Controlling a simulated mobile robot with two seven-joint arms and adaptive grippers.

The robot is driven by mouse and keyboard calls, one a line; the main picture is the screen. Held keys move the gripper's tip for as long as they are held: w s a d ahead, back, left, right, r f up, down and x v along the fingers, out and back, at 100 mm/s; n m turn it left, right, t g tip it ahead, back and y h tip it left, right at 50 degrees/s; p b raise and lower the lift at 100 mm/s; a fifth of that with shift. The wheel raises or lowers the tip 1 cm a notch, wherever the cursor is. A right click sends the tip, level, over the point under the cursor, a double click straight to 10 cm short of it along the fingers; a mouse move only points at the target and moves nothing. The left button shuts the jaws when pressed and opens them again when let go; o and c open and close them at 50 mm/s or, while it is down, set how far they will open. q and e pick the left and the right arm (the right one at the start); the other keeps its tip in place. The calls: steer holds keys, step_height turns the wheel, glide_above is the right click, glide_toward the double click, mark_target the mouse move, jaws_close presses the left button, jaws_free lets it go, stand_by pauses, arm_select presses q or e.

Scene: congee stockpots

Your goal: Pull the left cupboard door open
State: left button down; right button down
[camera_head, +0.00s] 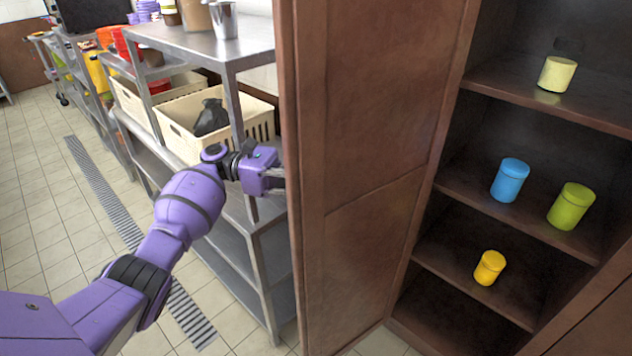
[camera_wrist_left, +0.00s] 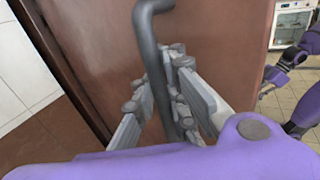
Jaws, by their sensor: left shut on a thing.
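The left cupboard door (camera_head: 375,110) is brown and stands swung open, with the cupboard's inside (camera_head: 500,85) exposed to its right. My left gripper (camera_head: 276,181) is at the door's outer face, its fingertips partly hidden by the door edge in the head view. In the left wrist view the fingers (camera_wrist_left: 178,112) are shut around the grey bar handle (camera_wrist_left: 152,45), in front of the brown door panel. Part of my right arm shows at the right of that view, with its gripper (camera_wrist_left: 266,90) too small to read.
Cupboard shelves hold a cream canister (camera_head: 556,74), a blue one (camera_head: 510,180), a green one (camera_head: 571,206) and a yellow one (camera_head: 489,267). A metal rack (camera_head: 262,225) with cream crates (camera_head: 185,135) stands close behind the door and left arm. Tiled floor (camera_head: 45,235) is clear at left.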

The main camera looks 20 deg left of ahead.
arm_select(q)
steer(key=shift+s+a+f, duration=0.15)
steer(key=shift+s+f, duration=0.05)
steer(key=shift+f, duration=0.15)
steer(key=c, duration=2.1)
jaws_free()
steer(key=o, duration=0.3)
steer(key=shift+s+a+r, duration=0.15)
steer(key=shift+a, duration=0.1)
steer(key=shift+o, duration=0.2)
steer(key=shift+d+r, duration=0.1)
steer(key=shift+d, duration=0.1)
steer(key=a, duration=1.2)
